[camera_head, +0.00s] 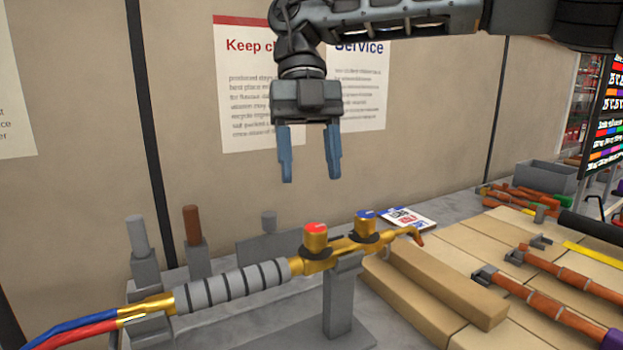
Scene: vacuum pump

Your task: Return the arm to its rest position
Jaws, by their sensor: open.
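My gripper (310,178) hangs from my arm at the upper middle of the head view, with its blue fingers pointing down. The fingers are apart with nothing between them. It is in the air above the brass torch (340,245), clear of its red knob (315,236) and blue knob (366,223). The torch lies across a grey stand (338,300), with its ribbed grey grip (232,287) to the left and its bent tip to the right. My arm runs from the gripper to the upper right.
Blue and red hoses (82,328) leave the torch at lower left. Grey and brown upright pegs (192,226) stand behind it. Tan blocks (440,285), orange-handled tools (540,300) and a grey bin (546,177) are at right. Posters (250,105) hang on the wall behind.

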